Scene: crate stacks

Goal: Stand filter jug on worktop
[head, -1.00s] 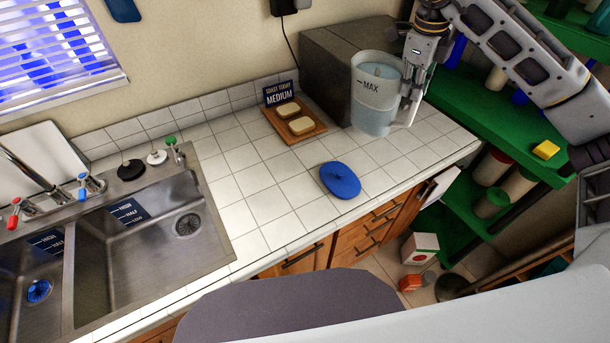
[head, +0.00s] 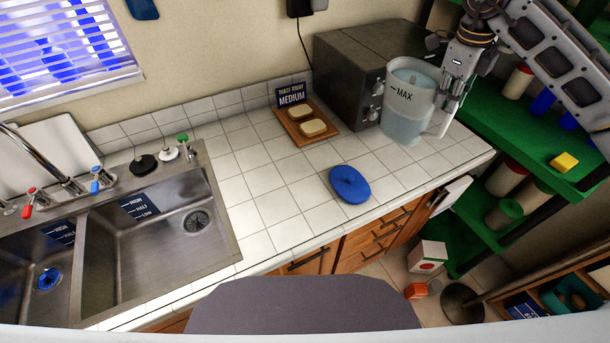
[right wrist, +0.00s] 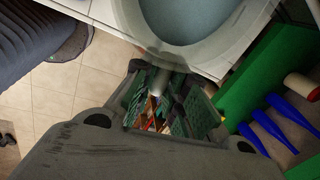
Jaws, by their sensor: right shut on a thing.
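The filter jug (head: 405,118) is a clear, bluish jug marked MAX, upright at the right end of the white tiled worktop (head: 262,181), just right of the dark oven-like box. Water shows inside it. I cannot tell whether its base touches the tiles. My right gripper (head: 450,104) is shut on the jug's pale handle, on its right side. The right wrist view shows the handle between the fingers (right wrist: 165,100) and the jug's rim (right wrist: 205,62) above them. A blue oval lid-like piece (head: 349,184) lies on the worktop in front. My left gripper is not in view.
The dark box (head: 345,75) with knobs stands close left of the jug. A wooden board (head: 293,132) with bread slices and a MEDIUM sign is further left. The sink (head: 150,250) is at left. Green shelves (head: 500,115) stand at right. Tiles around the blue piece are clear.

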